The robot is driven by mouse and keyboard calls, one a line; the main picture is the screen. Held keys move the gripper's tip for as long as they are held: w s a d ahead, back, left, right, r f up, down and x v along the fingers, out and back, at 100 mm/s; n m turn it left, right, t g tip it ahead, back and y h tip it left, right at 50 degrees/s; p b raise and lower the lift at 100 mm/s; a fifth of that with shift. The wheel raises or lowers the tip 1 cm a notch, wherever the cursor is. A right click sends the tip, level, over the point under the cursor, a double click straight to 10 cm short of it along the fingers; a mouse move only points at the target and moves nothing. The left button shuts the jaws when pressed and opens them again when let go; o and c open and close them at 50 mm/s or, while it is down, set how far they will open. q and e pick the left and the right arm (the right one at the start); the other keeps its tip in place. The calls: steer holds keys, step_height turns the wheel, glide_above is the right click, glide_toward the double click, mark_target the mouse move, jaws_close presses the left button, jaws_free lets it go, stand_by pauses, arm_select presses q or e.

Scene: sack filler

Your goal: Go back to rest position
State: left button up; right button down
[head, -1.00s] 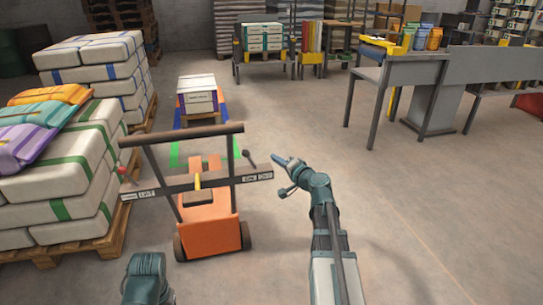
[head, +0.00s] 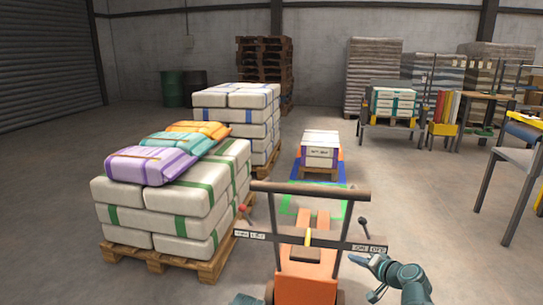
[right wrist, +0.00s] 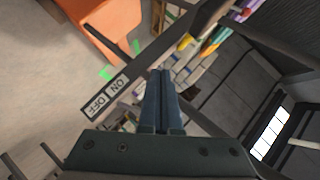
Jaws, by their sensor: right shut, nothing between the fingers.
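My right gripper (head: 360,260) is at the lower right of the head view, just below the right end of the orange cart's crossbar, near the ON/OFF label. I cannot tell whether it touches the bar. In the right wrist view its two dark fingers (right wrist: 161,75) lie together with nothing between them. The orange cart (head: 305,275) has a brown top handle (head: 310,190), a labelled crossbar (head: 300,240) and a lever with a dark knob (head: 363,220). Only a small piece of my left arm shows at the bottom edge; its gripper is out of view.
A pallet of white sacks (head: 160,215) with coloured sacks on top stands left of the cart. Another sack stack (head: 235,105) is behind it. A small box stack (head: 320,150) stands beyond the cart on a marked floor. Tables stand at right. Floor at far left is clear.

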steer(key=s+a+f+n+g, duration=0.45)
steer(key=s+a+f, duration=0.25)
steer(key=a, duration=0.2)
steer(key=s+a+f+n+g+h, duration=0.1)
steer(key=s+f+g+h, duration=0.15)
steer(key=s, duration=0.35)
steer(key=s+a+f+n+g+h, duration=0.2)
steer(key=s+f+g, duration=0.1)
steer(key=s+g, duration=0.15)
steer(key=s+a+n+h, duration=0.2)
steer(key=s+a+n, duration=0.2)
steer(key=s+a, duration=0.45)
step_height(320, 180, up, 32)
steer(key=w+a+p, duration=0.1)
steer(key=p, duration=3.1)
steer(key=shift+w+a+r+g, duration=0.15)
steer(key=shift+a+g, duration=0.2)
steer(key=shift+a, duration=0.05)
steer(key=shift+m+y, duration=0.25)
